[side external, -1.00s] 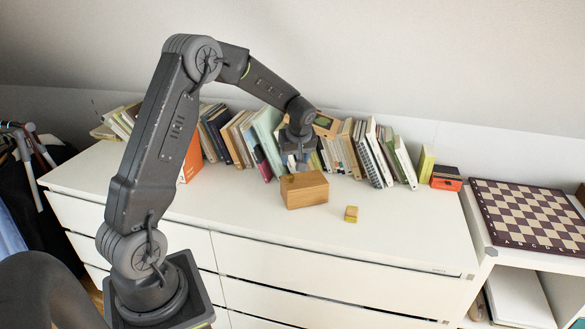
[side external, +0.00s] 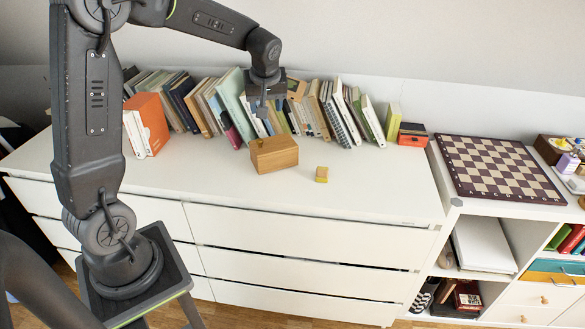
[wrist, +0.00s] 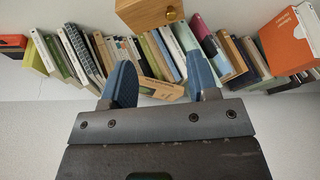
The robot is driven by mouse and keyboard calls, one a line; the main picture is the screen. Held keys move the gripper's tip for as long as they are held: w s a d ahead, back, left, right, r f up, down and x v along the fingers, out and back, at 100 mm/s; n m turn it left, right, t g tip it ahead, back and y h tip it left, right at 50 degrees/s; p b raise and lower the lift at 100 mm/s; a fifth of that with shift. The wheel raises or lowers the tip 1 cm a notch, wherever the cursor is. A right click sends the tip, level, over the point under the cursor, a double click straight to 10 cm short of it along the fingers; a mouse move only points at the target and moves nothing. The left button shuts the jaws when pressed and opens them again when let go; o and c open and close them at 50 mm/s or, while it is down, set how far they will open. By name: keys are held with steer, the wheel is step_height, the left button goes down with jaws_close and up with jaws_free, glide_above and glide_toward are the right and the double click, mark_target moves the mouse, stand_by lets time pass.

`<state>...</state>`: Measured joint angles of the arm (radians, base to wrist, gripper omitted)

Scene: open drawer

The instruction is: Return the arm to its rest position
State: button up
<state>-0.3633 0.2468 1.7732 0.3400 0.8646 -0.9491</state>
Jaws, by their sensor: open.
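My gripper (side external: 262,106) hangs above and behind a small wooden box (side external: 274,156) on the white dresser top, clear of it. In the wrist view the two blue fingers (wrist: 163,82) are spread apart with nothing between them. The wooden box (wrist: 143,12) shows there at the top edge, partly cut off, with a round brass-coloured knob (wrist: 171,14) on its face. Whether the box has an open drawer cannot be told. My arm is bent, its forearm reaching right over the books.
A row of books (side external: 215,105) stands along the wall behind the box. An orange-and-black box (side external: 411,135) and a chessboard (side external: 497,167) are farther right. The front of the dresser top (side external: 225,185) is clear.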

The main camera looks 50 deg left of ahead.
steer(key=s+d+r+m+t+h, duration=0.1)
steer(key=s+d+r+m+h, duration=0.1)
steer(key=s+d+m, duration=0.4)
steer(key=s+d+r+m+t+h, duration=0.2)
steer(key=s+d+m, duration=0.4)
steer(key=s+d, duration=0.8)
steer(key=shift+s+d+r+m+t, duration=0.3)
steer(key=shift+s+r+m, duration=0.1)
steer(key=shift+s+r, duration=0.35)
